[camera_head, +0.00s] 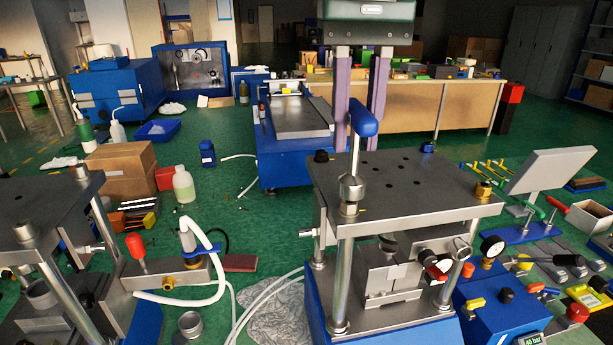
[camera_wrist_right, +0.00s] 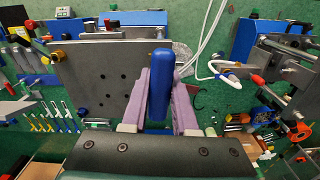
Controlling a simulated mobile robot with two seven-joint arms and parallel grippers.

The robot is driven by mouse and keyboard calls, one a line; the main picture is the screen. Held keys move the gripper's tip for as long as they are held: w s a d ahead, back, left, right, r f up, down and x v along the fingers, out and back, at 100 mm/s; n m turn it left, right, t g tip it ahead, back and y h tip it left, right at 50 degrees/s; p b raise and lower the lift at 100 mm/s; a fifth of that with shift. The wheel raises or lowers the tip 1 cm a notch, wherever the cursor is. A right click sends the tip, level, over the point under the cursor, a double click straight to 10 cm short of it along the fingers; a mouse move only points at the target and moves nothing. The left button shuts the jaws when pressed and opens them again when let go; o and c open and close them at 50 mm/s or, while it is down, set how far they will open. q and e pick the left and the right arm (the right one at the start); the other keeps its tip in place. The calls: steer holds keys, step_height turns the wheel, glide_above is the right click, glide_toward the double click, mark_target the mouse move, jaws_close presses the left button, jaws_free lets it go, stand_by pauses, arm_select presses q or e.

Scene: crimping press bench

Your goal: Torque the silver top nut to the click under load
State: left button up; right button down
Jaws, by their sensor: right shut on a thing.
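A wrench with a blue handle (camera_head: 362,118) stands above the near left corner of the press top plate (camera_head: 410,182). Its lower end meets the silver top nut (camera_head: 350,190) there; the exact fit cannot be told. My right gripper (camera_head: 358,138) hangs over that corner, its purple fingers shut on either side of the handle. In the right wrist view the blue handle (camera_wrist_right: 160,75) lies between the fingers and hides the nut. Other corners carry a brass nut (camera_head: 483,190), a black nut (camera_head: 322,156) and a blue nut (camera_head: 428,147). My left gripper is not in view.
A blue pump unit with a gauge (camera_head: 491,246) and a "40 bar" display (camera_head: 532,340) stands at right. A tilted grey panel (camera_head: 548,168) rises behind it. Another press (camera_head: 45,205) stands at left. White hoses (camera_head: 265,300) run between. The plate's middle is clear.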

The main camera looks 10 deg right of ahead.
steer(key=shift+f+b, duration=0.85)
steer(key=shift+f, duration=0.35)
steer(key=m, duration=0.4)
steer(key=shift+r+m, duration=0.1)
steer(key=shift+m, duration=0.2)
steer(key=m, duration=0.6)
steer(key=shift+p, duration=0.4)
steer(key=m, duration=1.1)
steer(key=shift+p, duration=0.3)
steer(key=shift+n+b, duration=0.4)
steer(key=shift+n, duration=0.6)
